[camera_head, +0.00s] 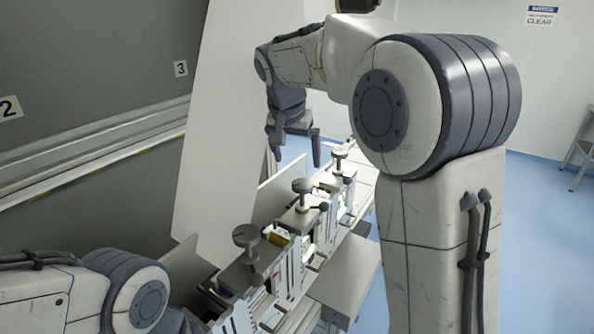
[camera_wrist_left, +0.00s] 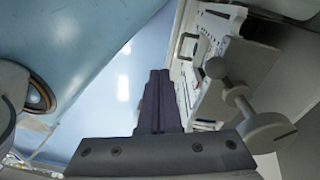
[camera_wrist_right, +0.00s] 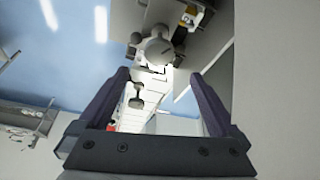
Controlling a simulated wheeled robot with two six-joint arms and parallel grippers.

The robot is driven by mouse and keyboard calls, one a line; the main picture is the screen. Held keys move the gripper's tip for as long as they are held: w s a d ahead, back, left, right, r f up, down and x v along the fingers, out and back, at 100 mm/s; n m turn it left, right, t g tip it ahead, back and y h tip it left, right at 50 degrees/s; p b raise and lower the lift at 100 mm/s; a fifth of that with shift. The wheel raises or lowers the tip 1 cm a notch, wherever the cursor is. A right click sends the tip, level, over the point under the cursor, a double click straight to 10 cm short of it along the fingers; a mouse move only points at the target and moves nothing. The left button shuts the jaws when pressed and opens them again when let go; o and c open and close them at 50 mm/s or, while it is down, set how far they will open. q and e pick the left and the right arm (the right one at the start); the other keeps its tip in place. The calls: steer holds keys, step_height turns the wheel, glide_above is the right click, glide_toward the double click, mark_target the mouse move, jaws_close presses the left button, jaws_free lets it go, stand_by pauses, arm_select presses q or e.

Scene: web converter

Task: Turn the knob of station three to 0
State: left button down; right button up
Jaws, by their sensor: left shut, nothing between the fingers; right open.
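A row of round grey knobs on stems runs along the machine: a near knob (camera_head: 246,236), a middle knob (camera_head: 302,186) and a far knob (camera_head: 341,151). A wall label "3" (camera_head: 181,68) is towards the far end; no label shows on the knobs. My right gripper (camera_head: 296,158) is open and empty, pointing down above the far part of the row. In the right wrist view, a round slotted knob (camera_wrist_right: 159,50) is beyond the open fingertips, apparently untouched. My left gripper (camera_wrist_left: 160,75) is shut and empty, beside a large knob (camera_wrist_left: 268,132) in the left wrist view.
A tall pale panel (camera_head: 228,120) stands behind the row. A wall label "2" (camera_head: 9,108) is at the left. Flat plates (camera_head: 343,275) jut out in front of the machine.

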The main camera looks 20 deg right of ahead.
mark_target(303, 183)
steer(key=p+x, duration=0.2)
steer(key=x, duration=0.6)
steer(key=shift+d+f+p, duration=0.15)
steer(key=shift+f+p, duration=0.05)
steer(key=shift+p, duration=0.2)
steer(key=shift+w+f, duration=0.2)
steer(key=shift+f, duration=0.25)
steer(key=c, duration=1.4)
steer(key=shift+d+n, duration=0.1)
steer(key=shift+n, duration=0.2)
